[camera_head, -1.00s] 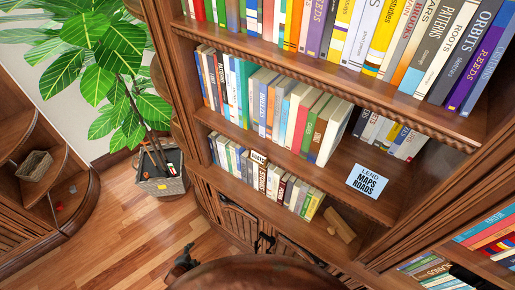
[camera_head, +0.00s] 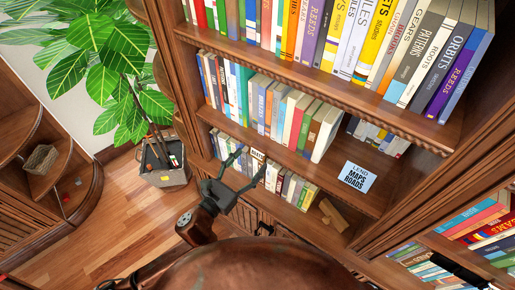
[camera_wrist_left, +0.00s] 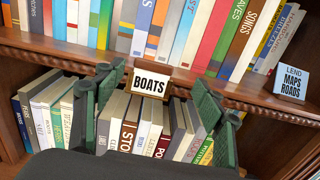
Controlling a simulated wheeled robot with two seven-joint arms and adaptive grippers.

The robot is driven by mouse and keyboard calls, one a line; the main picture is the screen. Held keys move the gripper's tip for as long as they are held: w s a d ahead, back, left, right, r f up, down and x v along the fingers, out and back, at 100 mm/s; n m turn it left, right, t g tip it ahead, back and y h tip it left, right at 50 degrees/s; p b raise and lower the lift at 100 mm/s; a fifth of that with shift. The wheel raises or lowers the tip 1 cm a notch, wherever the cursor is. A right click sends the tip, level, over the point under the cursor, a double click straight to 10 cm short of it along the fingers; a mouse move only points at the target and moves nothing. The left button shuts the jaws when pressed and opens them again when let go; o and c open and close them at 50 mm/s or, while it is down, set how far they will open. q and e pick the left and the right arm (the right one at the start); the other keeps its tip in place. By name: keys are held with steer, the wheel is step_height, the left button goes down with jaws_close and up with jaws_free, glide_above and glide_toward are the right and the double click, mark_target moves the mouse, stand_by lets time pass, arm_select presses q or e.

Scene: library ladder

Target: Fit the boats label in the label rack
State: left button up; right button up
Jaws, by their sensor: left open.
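The boats label (camera_head: 257,154) is a small white card with black letters. It is at the front edge of the middle shelf, above the lower row of books. In the left wrist view the boats label (camera_wrist_left: 149,82) is upright, facing me, with brown wood showing behind it. My left gripper (camera_head: 253,160) is open in front of it. In the wrist view its dark green fingers (camera_wrist_left: 153,79) are on either side of the label, with clear gaps. I cannot tell the label rack apart for certain. My right gripper is not in view.
A blue sign reading LEND MAPS ROADS (camera_head: 357,177) stands to the right of the label on the shelf edge. A wooden block (camera_head: 333,215) lies on the lower shelf. Books (camera_wrist_left: 150,130) fill the shelf below. A plant in a basket (camera_head: 165,170) stands at the left.

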mark_target(258, 148)
arm_select(q)
steer(key=x, duration=0.2)
steer(key=p+x, duration=0.1)
steer(key=x, duration=0.3)
steer(key=shift+w+a+r+p, duration=0.2)
steer(key=shift+w+a+p, duration=0.1)
steer(key=shift+w, duration=0.15)
steer(key=shift+w+d+f, duration=0.1)
steer(key=shift+w+d, duration=0.05)
steer(key=shift+d, duration=0.05)
steer(key=shift+a, duration=0.1)
steer(key=shift+c, duration=0.4)
steer(key=c, duration=1)
steer(key=shift+c, duration=0.2)
